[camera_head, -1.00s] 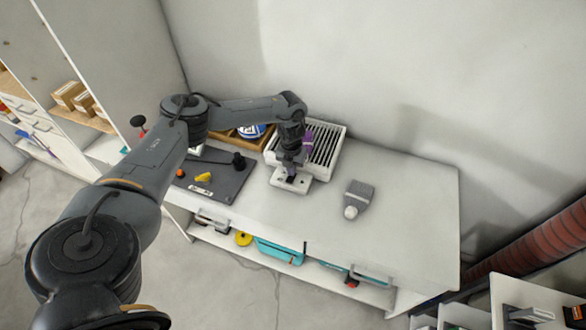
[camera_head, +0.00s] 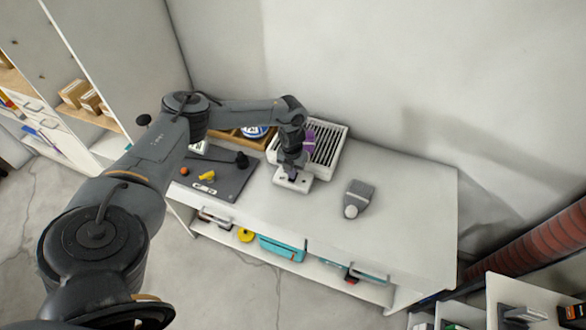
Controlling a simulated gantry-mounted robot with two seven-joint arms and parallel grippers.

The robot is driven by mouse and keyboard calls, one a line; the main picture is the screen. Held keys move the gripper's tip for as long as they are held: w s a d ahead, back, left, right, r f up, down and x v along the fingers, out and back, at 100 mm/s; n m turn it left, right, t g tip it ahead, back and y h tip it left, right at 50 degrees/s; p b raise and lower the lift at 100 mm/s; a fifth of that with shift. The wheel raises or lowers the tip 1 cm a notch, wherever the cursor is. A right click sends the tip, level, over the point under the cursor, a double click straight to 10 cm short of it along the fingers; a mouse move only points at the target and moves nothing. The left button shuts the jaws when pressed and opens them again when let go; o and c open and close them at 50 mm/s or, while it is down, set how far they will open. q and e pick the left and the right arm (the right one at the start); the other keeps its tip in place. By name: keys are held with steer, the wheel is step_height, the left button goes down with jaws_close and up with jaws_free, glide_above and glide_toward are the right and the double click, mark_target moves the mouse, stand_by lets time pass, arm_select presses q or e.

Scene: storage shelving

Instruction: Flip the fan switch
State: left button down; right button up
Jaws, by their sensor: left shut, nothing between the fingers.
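The fan (camera_head: 327,146) is a white box with dark slats, standing at the back of the white table. A white switch base (camera_head: 304,182) sticks out at its front. My left gripper (camera_head: 292,176) is shut and empty, pointing down over this base, with its fingertips at or just above it. The switch itself is hidden or too small to make out under the fingers, and I cannot tell whether they touch it. My right gripper is out of view.
A dark grey board (camera_head: 222,178) with colored knobs lies left of the fan. A grey and white object (camera_head: 358,197) lies to its right. The table's right part (camera_head: 420,210) is clear. A shelf below holds a teal case (camera_head: 281,248).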

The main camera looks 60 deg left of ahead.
arm_select(q)
steer(key=shift+r, duration=0.1)
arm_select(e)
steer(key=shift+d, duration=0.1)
arm_select(q)
steer(key=shift+r+p, duration=0.55)
steer(key=shift+p, duration=0.05)
step_height(320, 180, up, 3)
steer(key=p, duration=0.3)
steer(key=shift+r, duration=0.2)
step_height(320, 180, up, 9)
steer(key=shift+r+b, duration=0.15)
steer(key=shift+b, duration=0.3)
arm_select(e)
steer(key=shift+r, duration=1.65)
arm_select(q)
steer(key=shift+d, duration=0.1)
